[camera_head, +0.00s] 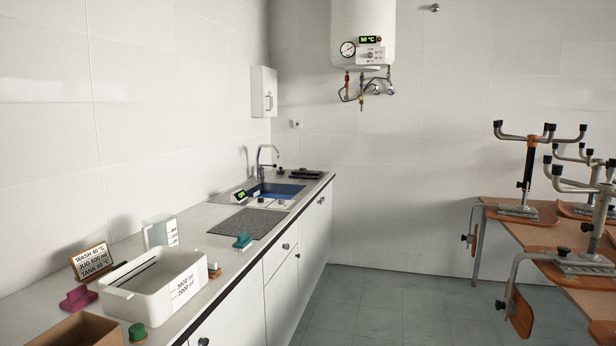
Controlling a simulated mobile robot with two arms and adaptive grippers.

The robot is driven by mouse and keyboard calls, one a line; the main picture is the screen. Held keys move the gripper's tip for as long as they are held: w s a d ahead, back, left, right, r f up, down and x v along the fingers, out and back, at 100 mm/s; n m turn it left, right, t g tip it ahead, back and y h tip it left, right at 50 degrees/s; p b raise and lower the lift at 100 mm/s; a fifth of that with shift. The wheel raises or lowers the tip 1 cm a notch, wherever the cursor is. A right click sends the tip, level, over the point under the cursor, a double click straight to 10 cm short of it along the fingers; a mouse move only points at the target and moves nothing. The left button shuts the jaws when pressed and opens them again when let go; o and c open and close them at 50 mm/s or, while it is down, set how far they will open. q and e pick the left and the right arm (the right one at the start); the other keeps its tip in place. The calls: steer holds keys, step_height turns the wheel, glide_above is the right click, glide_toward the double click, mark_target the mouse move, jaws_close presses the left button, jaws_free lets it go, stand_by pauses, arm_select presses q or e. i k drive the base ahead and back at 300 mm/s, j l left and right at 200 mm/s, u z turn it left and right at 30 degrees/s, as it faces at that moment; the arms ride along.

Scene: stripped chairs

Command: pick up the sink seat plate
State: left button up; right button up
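A sink (270,189) with a dark rim and a curved metal faucet (266,158) is set in the counter at the far end. Its basin looks blue inside; I cannot tell whether this is water or something lying in it. No seat plate can be made out clearly in the sink at this size. A small display with green digits (240,195) stands at the sink's left side. Neither of my grippers is in view.
A white tub (150,302), clear jug (160,230), sign (90,262), pink object (77,298), cardboard box (72,335), grey mat (249,223) and teal brush (242,241) are on the counter. Upturned chair frames (520,205) stand right. Floor (385,305) between is clear.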

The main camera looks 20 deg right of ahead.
mark_target(302, 172)
steer(key=i+l+z, duration=0.35)
steer(key=i, duration=0.2)
steer(key=i+l+z, duration=0.4)
steer(key=i, duration=0.15)
steer(key=i+z, duration=0.35)
steer(key=i, duration=2.2)
steer(key=i+u, duration=0.1)
steer(key=i, duration=0.5)
steer(key=i+l+u, duration=0.15)
steer(key=i, duration=0.45)
steer(key=i+l+u, duration=0.1)
steer(key=i+l, duration=0.15)
steer(key=i, duration=0.4)
